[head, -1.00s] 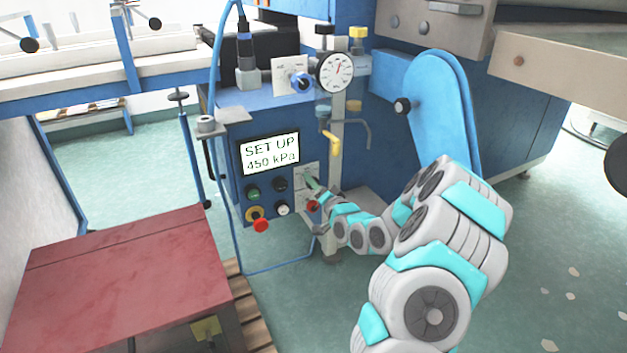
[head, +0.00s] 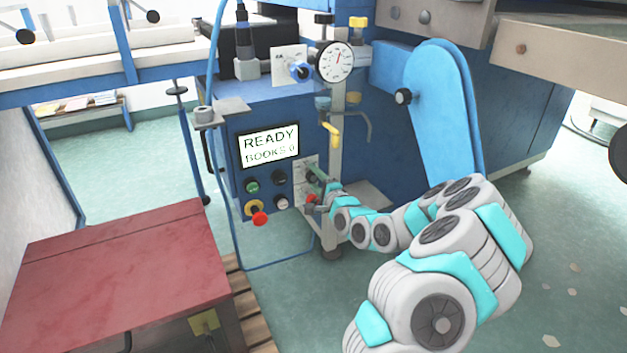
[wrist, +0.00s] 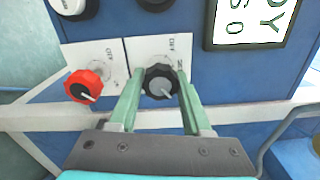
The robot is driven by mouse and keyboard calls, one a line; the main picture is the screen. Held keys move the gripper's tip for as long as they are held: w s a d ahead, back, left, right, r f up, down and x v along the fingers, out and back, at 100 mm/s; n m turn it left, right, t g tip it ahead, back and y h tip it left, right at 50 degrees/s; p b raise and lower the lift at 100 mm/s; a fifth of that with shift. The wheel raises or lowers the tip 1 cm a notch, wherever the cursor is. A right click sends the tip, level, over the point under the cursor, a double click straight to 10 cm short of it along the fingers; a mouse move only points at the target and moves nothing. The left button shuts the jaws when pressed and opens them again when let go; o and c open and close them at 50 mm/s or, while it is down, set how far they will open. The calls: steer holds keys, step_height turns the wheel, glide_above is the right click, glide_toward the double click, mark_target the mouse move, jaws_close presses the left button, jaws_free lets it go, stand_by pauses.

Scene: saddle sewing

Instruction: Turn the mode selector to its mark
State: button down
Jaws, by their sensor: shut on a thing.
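The mode selector, a black lobed knob (wrist: 161,82) with a grey pointer, sits on a white label plate (wrist: 150,48) in the wrist view. The plate's lettering is only partly readable, so I cannot tell which mark the pointer meets. My gripper (wrist: 159,94) has its two green fingers on either side of the knob, shut on it. In the head view my gripper (head: 316,177) is at the panel's right side and mostly hides the knob. The panel display (head: 269,146) reads READY, BOOKS 0.
A red knob (wrist: 83,87) on its own plate sits close beside the selector. Several buttons, including a red one (head: 260,218), are left of it. A red-topped cabinet (head: 120,275) stands at lower left.

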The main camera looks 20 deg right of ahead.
steer(key=shift+f+m, duration=0.1)
steer(key=shift+m, duration=0.6)
steer(key=shift+c, duration=1.7)
jaws_free()
steer(key=s, duration=0.7)
steer(key=shift+s+d+b, duration=0.15)
steer(key=shift+s+b, duration=0.15)
steer(key=shift+s, duration=0.1)
